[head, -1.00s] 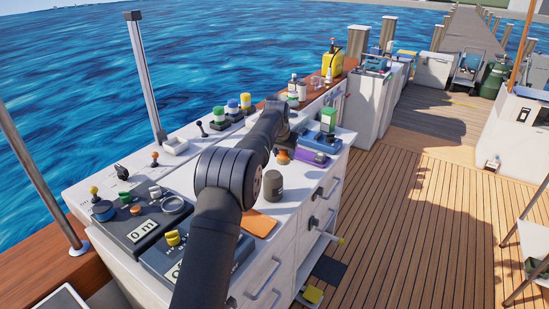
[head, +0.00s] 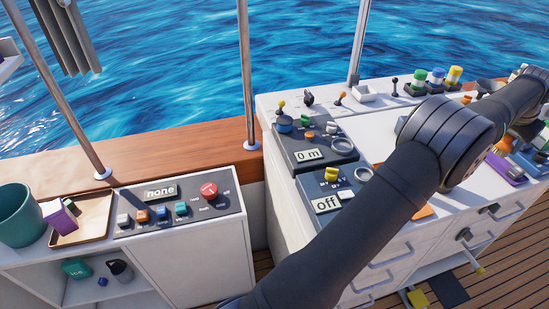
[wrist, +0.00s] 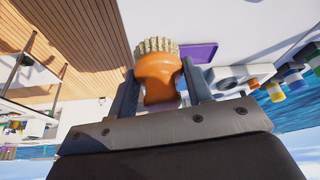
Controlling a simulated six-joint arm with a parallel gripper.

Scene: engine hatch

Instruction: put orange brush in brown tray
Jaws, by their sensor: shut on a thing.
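The orange brush (wrist: 158,78), with pale tan bristles, is between the two fingers of my gripper (wrist: 159,84) in the wrist view. The fingers press on its sides and the bristles point away from the palm. In the head view my arm reaches to the right edge, so the gripper is not clear there. The brown tray (head: 98,226) lies at the far left on a white counter, well apart from my gripper. A purple block (head: 62,222) and a white piece are in its left part; its right part is bare.
A teal bucket (head: 20,215) stands left of the tray. A control panel (head: 180,212) with several buttons and a red knob is right of it. Metal posts (head: 246,75) rise behind the counters. A purple item (head: 508,168) lies on the right counter.

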